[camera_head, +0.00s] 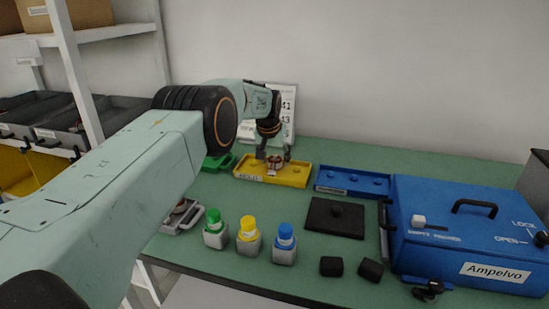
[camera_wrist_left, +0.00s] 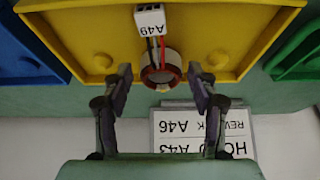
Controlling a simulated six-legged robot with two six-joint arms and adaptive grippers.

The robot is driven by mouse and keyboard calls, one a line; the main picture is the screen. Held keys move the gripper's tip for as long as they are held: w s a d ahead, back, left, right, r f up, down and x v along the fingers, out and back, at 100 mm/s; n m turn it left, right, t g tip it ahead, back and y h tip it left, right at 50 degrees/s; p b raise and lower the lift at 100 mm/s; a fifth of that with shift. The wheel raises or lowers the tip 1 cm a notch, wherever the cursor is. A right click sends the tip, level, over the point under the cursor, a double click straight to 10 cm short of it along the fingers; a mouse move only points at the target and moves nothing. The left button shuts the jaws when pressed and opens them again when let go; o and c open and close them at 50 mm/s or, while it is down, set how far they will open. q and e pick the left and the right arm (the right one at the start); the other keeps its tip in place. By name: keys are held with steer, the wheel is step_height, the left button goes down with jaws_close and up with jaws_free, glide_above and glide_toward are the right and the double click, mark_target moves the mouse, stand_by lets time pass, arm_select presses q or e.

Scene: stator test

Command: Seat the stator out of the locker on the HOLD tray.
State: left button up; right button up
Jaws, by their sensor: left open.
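A stator (camera_head: 275,164), a copper-coloured ring, sits in the yellow tray (camera_head: 300,176). In the left wrist view the stator (camera_wrist_left: 160,70) has wires running to a white connector tag (camera_wrist_left: 150,20) marked A49. My left gripper (camera_head: 274,155) is open, with one finger on either side of the stator and gaps between. The yellow tray's front label is too small to read. The blue locker (camera_head: 470,245), marked Ampelvo, stands at the right with its lid down. My right gripper is not in view.
A blue tray (camera_head: 352,182) and a green tray (camera_head: 218,163) flank the yellow one. A card (camera_wrist_left: 210,128) stands behind it. Green-, yellow- and blue-capped bottles (camera_head: 249,240), a black pad (camera_head: 335,222) and two black blocks (camera_head: 331,266) occupy the front. A grey tray (camera_head: 180,226) is at left.

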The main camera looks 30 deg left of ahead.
arm_select(q)
steer(key=shift+r, duration=0.1)
steer(key=shift+r+p, duration=1.9)
steer(key=shift+r, duration=0.5)
steer(key=shift+o, duration=0.4)
steer(key=o, duration=0.5)
steer(key=v, duration=1.2)
